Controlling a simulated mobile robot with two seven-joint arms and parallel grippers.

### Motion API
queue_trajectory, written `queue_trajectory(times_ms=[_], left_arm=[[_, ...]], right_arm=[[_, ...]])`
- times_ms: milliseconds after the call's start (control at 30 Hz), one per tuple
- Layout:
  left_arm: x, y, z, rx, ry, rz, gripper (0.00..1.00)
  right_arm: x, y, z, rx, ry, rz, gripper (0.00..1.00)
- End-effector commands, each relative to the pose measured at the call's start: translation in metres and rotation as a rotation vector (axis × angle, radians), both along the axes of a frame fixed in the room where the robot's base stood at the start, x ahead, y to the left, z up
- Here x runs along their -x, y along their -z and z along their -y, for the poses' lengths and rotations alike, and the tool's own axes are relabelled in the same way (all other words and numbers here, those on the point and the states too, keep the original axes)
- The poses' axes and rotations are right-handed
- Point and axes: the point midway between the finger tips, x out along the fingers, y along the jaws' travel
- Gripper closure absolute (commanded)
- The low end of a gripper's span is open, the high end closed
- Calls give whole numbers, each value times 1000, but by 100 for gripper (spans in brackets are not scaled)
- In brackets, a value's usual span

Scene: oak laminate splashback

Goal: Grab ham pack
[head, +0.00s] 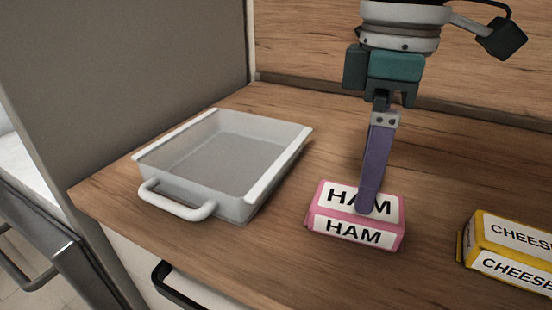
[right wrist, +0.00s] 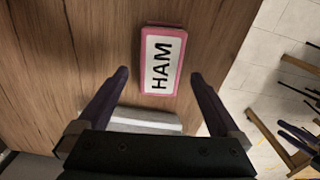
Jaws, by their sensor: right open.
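The ham pack (head: 334,222) is a pink block with white HAM labels, lying on the wooden counter in the middle of the head view. It also shows in the right wrist view (right wrist: 162,62), beyond and between the fingertips. My right gripper (head: 368,205) points down at the pack in the head view, and one finger overlaps its label. My left gripper is not in view.
A white tray (head: 178,212) with a handle stands empty to the left of the pack. A yellow cheese pack (head: 515,238) lies to the right. The counter (head: 285,255) ends at its front edge, with a black drawer handle (head: 172,285) below. A wooden splashback rises behind.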

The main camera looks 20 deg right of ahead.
Motion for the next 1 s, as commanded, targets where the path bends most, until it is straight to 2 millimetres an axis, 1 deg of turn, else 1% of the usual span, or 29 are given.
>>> queue_trajectory(times_ms=[33, 167, 300, 433, 533, 733, 1000], left_arm=[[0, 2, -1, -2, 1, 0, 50], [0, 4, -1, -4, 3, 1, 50], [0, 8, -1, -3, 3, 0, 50], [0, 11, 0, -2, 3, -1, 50], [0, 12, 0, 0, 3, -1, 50], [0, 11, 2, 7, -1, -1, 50], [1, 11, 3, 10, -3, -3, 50]], right_arm=[[0, 6, 0, 1, 1, -2, 0], [0, 17, -1, 0, 0, -1, 0], [0, 40, -5, 0, -1, -1, 0], [0, 57, -5, 1, 0, -1, 0], [0, 61, -5, 0, -1, 1, 0], [0, 61, -5, 1, -1, 2, 0], [0, 61, -5, 1, -1, 2, 30]])
